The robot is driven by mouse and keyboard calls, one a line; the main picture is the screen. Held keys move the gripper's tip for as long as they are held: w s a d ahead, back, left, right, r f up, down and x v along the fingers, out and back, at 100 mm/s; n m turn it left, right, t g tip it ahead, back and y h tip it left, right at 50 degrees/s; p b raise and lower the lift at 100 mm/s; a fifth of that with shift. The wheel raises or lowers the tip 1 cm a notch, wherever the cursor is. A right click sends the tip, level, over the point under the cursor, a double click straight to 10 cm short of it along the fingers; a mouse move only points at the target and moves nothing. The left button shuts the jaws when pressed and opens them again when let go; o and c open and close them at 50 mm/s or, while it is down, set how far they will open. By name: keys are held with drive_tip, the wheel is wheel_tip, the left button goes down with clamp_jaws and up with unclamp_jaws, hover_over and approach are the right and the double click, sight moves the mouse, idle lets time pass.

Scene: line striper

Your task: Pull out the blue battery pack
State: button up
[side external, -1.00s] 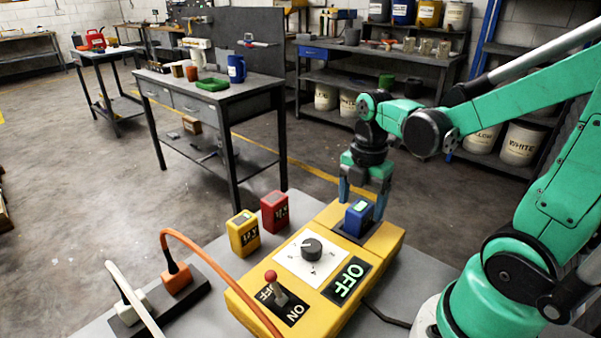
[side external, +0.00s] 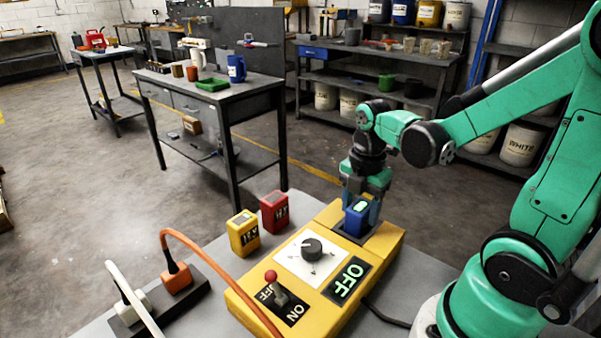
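The blue battery pack (side external: 356,217) stands upright in the dark socket at the far end of the yellow box (side external: 325,270). A pale green patch shows on its top. My gripper (side external: 361,208) is low over the pack, pointing down, with its fingers on either side of it. The pack partly hides the fingers. I cannot tell whether they press on it or stand slightly apart from it.
A yellow pack (side external: 243,233) and a red pack (side external: 275,212) stand on the grey table left of the box. The box has a dial (side external: 311,250), a red-knobbed lever (side external: 272,277) and an OFF sign (side external: 347,279). An orange cable (side external: 208,244) arches at the front left.

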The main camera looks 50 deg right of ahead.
clamp_jaws()
drive_tip(key=shift+r, duration=0.65)
drive_tip(key=shift+r, duration=2.35)
